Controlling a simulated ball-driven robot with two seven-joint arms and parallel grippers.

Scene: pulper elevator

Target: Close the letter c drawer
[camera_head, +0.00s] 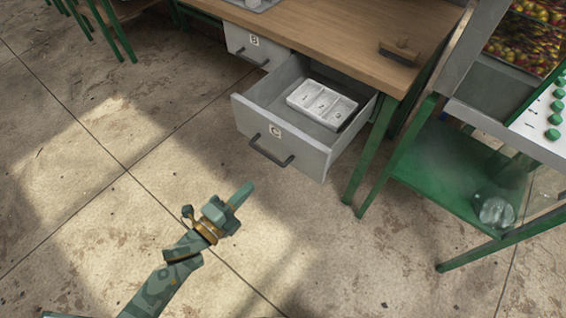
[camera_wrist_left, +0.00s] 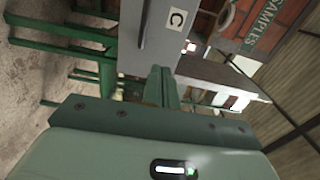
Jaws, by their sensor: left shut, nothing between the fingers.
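The letter C drawer (camera_head: 310,155) is a grey drawer pulled out from under the wooden workbench. Its front carries a "C" label (camera_head: 276,131) and a dark bar handle (camera_head: 271,151). A white divided tray (camera_head: 322,102) lies inside it. My left gripper (camera_head: 243,193) is shut and empty, in front of and below the drawer front in the head view, apart from the handle. In the left wrist view the drawer front (camera_wrist_left: 152,48) with its C label (camera_wrist_left: 177,19) shows beyond the shut fingers (camera_wrist_left: 161,86). My right gripper is not in view.
A closed drawer (camera_head: 253,45) labelled with another letter sits left of the open one. The wooden bench top (camera_head: 345,35) holds a brush (camera_head: 399,52). A green metal stand (camera_head: 455,165) is on the right. The concrete floor in front of the drawer is clear.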

